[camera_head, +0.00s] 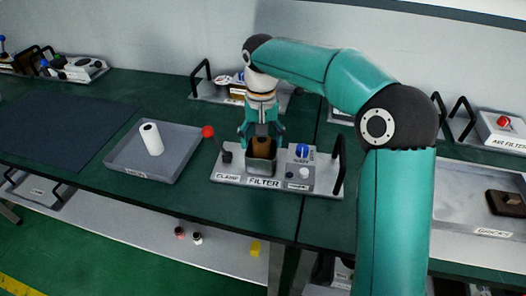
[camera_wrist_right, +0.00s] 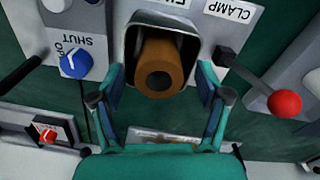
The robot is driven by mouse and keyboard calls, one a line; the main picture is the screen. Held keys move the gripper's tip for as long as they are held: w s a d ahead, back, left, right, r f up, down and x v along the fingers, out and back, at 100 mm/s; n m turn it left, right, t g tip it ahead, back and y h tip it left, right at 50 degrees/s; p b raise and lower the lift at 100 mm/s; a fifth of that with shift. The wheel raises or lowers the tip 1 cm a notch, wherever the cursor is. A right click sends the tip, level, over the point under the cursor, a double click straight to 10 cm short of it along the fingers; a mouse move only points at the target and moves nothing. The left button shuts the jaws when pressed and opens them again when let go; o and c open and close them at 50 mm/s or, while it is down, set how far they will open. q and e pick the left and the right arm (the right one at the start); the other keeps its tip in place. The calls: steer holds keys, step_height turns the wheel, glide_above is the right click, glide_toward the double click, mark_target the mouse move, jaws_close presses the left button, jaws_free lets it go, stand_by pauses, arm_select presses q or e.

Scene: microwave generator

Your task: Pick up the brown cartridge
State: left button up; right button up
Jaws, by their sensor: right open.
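The brown cartridge (camera_head: 262,146) stands in the square metal cup of the filter unit (camera_head: 230,178). In the right wrist view the brown cartridge (camera_wrist_right: 172,61) shows its round end with a dark hole, inside the cup's rim (camera_wrist_right: 191,47). My right gripper (camera_head: 262,136) points down over the cup. Its two fingers, also seen in the right wrist view (camera_wrist_right: 160,82), are open on either side of the cartridge, with gaps visible. Its grip depth is hard to tell. My left gripper is out of view.
The red clamp ball (camera_wrist_right: 285,103) sticks out beside the cup, and a blue shut knob (camera_wrist_right: 74,64) is on the other side. A handle (camera_head: 339,165) rises at the unit's right end. The grey tray (camera_head: 187,153) and dark mat (camera_head: 60,130) lie left.

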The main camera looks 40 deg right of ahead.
steer(key=shift+f, duration=0.25)
steer(key=c, duration=1.2)
steer(key=shift+r, duration=0.15)
steer(key=shift+c, duration=0.2)
